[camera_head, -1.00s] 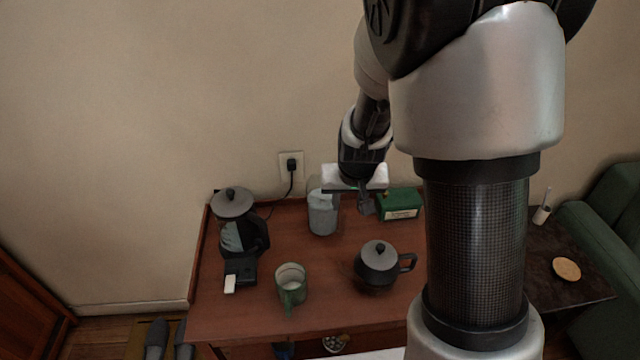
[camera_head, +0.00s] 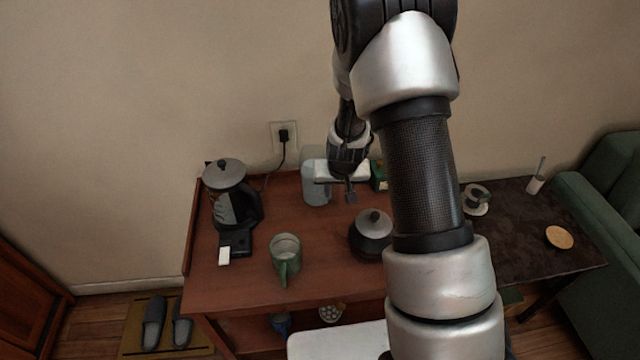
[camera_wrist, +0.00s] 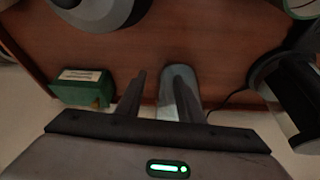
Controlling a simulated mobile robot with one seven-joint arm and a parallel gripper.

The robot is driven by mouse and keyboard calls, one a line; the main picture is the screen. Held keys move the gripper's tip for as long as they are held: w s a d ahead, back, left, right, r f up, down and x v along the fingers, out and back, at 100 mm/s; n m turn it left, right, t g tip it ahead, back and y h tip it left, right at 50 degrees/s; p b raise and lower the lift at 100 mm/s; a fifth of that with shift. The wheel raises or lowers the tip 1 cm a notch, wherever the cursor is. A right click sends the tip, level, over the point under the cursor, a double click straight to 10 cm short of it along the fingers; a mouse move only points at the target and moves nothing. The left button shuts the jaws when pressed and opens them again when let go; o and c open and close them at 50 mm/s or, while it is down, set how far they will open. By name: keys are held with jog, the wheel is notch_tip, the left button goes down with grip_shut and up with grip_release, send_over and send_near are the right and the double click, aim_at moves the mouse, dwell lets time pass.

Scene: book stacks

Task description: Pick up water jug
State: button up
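The water jug (camera_head: 316,186) looks like a pale grey translucent container standing near the back edge of the wooden table (camera_head: 220,296). My gripper (camera_head: 339,188) is beside it, at its upper right in the head view, and hides part of it. In the wrist view my gripper (camera_wrist: 160,98) has its two fingers apart with an empty gap between them. The jug (camera_wrist: 177,74) shows there behind the right finger, which covers part of it. I cannot tell whether that finger touches the jug.
A dark teapot (camera_head: 370,235) and a green mug (camera_head: 285,262) stand nearer the front. A coffee maker (camera_head: 230,197) stands at the left. A green box (camera_head: 379,176) is right of the gripper, partly hidden. The wall is close behind.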

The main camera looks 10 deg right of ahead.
jog(key=x, duration=0.3)
jog(key=shift+w+f, duration=0.1)
jog(key=shift+c, duration=0.4)
grip_shut()
dwell(0.9)
jog(key=shift+w, duration=0.15)
